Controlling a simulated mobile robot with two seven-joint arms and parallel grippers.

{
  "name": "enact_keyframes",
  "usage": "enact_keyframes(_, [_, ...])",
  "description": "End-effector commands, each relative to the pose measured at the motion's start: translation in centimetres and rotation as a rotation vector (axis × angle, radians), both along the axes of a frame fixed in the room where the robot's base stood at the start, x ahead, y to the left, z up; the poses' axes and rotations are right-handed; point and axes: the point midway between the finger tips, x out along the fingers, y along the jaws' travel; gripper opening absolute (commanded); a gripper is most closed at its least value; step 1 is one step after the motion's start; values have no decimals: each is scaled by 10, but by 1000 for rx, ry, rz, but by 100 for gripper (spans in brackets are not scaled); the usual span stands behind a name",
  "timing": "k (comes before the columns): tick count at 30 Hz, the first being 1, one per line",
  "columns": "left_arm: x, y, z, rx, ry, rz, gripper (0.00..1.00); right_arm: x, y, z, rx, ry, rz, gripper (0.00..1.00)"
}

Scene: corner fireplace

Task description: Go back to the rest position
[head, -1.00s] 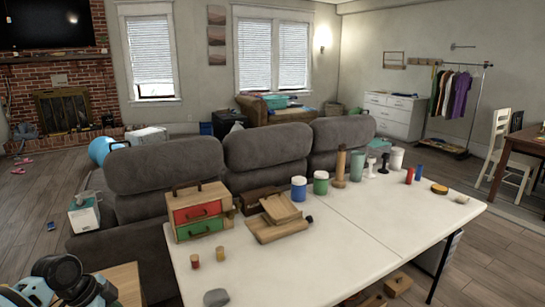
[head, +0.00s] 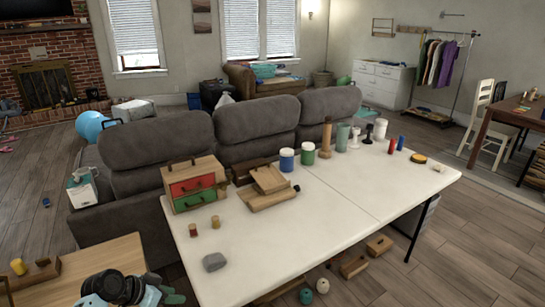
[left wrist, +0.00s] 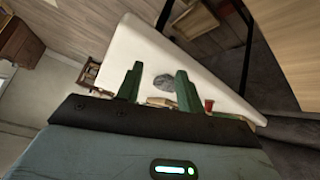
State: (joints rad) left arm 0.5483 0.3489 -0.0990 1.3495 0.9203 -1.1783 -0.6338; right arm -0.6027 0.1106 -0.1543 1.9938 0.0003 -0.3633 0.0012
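In the left wrist view my left gripper (left wrist: 160,70) has its two green fingers spread apart with nothing held between them. Beyond the fingers, that view shows the white table (left wrist: 142,45) with a grey stone-like lump (left wrist: 162,83). In the head view my left arm shows low in the picture, dark and teal, at the front of the small wooden table (head: 95,262). It is left of the white table (head: 275,245). My right gripper is not in view.
The white table holds a wooden drawer box (head: 193,184), a grey lump (head: 214,262), jars, cylinders and wooden pieces. A grey sofa (head: 165,143) stands behind it. Wooden blocks (head: 354,266) lie beneath it. The floor at right (head: 470,240) is clear.

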Motion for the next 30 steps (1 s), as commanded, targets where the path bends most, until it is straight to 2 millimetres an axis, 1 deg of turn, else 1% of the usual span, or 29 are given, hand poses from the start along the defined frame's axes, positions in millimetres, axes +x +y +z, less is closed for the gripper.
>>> enact_keyframes(2, [16,18,0,59,-49,100,37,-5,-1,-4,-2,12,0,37])
enact_keyframes(5, [37,44,5,138,-140,239,37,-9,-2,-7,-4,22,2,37])
enact_keyframes(6, [46,56,10,169,-187,296,37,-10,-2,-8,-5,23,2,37])
enact_keyframes(9, [65,80,26,232,-316,411,37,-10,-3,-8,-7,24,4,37])
enact_keyframes(12, [78,97,44,273,-434,483,37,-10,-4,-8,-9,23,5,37])
enact_keyframes(16, [89,109,66,302,-571,535,37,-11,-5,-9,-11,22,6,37])
enact_keyframes(22, [100,115,99,322,-760,560,37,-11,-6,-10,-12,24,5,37])
enact_keyframes(24, [83,104,76,315,-727,544,37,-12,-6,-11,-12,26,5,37])
enact_keyframes(26, [71,95,61,308,-705,533,37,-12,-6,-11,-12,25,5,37])
enact_keyframes(30, [37,75,26,293,-654,506,37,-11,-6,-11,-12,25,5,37])
